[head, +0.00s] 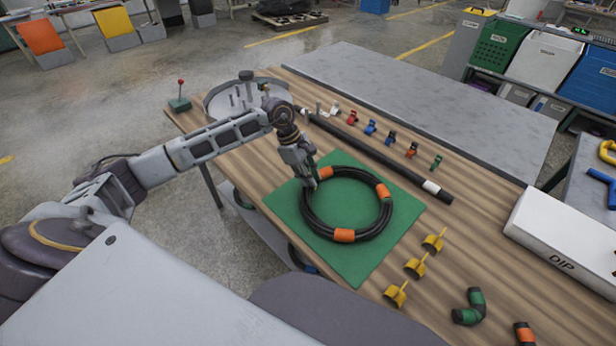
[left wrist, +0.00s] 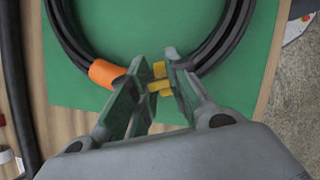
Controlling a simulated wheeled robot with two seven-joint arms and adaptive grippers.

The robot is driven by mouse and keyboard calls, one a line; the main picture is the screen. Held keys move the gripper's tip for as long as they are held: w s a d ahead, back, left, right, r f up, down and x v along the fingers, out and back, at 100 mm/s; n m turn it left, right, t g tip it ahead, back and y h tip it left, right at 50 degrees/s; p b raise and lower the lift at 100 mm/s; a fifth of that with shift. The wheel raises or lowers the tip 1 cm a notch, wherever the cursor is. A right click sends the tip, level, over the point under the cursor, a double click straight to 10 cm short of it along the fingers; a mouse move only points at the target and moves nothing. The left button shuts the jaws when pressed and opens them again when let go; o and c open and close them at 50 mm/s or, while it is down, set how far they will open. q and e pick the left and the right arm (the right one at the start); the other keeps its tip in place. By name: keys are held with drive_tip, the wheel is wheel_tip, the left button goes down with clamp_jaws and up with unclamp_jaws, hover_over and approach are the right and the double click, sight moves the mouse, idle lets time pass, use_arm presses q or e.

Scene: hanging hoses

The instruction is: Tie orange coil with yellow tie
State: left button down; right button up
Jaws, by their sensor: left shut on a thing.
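A black coil (head: 307,215) with several orange bands (head: 344,236) lies on a green mat (head: 371,255) on the wooden table. My left gripper (head: 310,178) points down at the coil's far left side, beside one orange band. In the left wrist view, my left gripper (left wrist: 159,78) is shut on a small yellow tie (left wrist: 159,86), at the coil (left wrist: 213,48) and to the right of an orange band (left wrist: 106,73). I cannot tell whether the tie is around the coil. Three more yellow ties (head: 416,267) stand right of the mat. My right gripper is out of view.
A long black hose (head: 385,152) with a white band lies behind the mat, with several small coloured clips (head: 370,127) beyond it. A white DIP box (head: 570,245) stands at the right. A green-banded elbow (head: 470,307) lies at the front right.

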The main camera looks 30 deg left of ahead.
use_arm(q)
drive_tip(key=shift+s+d+f, duration=0.1)
drive_tip(key=shift+s+f, duration=0.1)
drive_tip(key=shift+f, duration=0.35)
drive_tip(key=shift+s+f, duration=0.2)
drive_tip(key=shift+f, duration=0.3)
drive_tip(key=c, duration=1.3)
unclamp_jaws()
drive_tip(key=shift+w, duration=0.1)
drive_tip(key=shift+w+d+f, duration=0.1)
drive_tip(key=shift+w+f, duration=0.15)
drive_tip(key=shift+w, duration=0.05)
drive_tip(key=shift+s+a+r, duration=0.1)
drive_tip(key=shift+a, duration=0.1)
drive_tip(key=shift+a+r, duration=0.3)
drive_tip(key=shift+r, duration=0.35)
drive_tip(key=shift+d+v, duration=0.2)
drive_tip(key=shift+v, duration=1.55)
drive_tip(key=shift+d+v, duration=0.2)
drive_tip(key=shift+v, duration=1.55)
drive_tip(key=shift+w+r, duration=0.3)
drive_tip(key=shift+r, duration=0.05)
